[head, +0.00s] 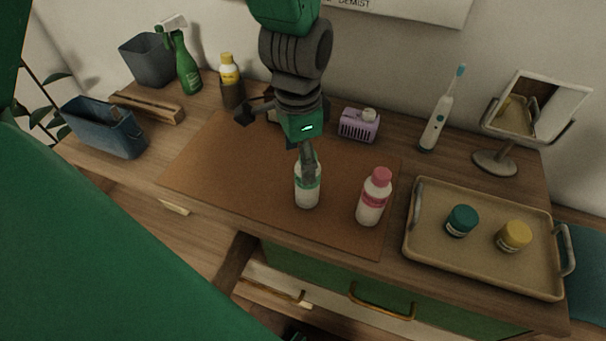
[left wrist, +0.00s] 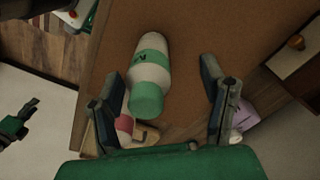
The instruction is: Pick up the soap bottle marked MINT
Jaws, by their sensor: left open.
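A white bottle with a green band (head: 308,197) stands upright on the brown mat (head: 225,165). In the left wrist view the same bottle (left wrist: 151,58) shows a green cap and green label; its lettering is too small to read surely. My left gripper (head: 275,148) is open above and behind it, with one finger in front of the bottle's top in the head view. In the left wrist view the bottle lies between the two spread fingers, nearer the left one, not gripped. A dark and green part at the left wrist view's left edge looks like my right gripper (left wrist: 18,124).
A white bottle with a pink cap (head: 373,198) stands close to the right. A tan tray (head: 480,268) with two jars is farther right. A purple basket (head: 359,125), toothbrush (head: 436,122) and mirror (head: 516,115) stand behind. The mat's left part is clear.

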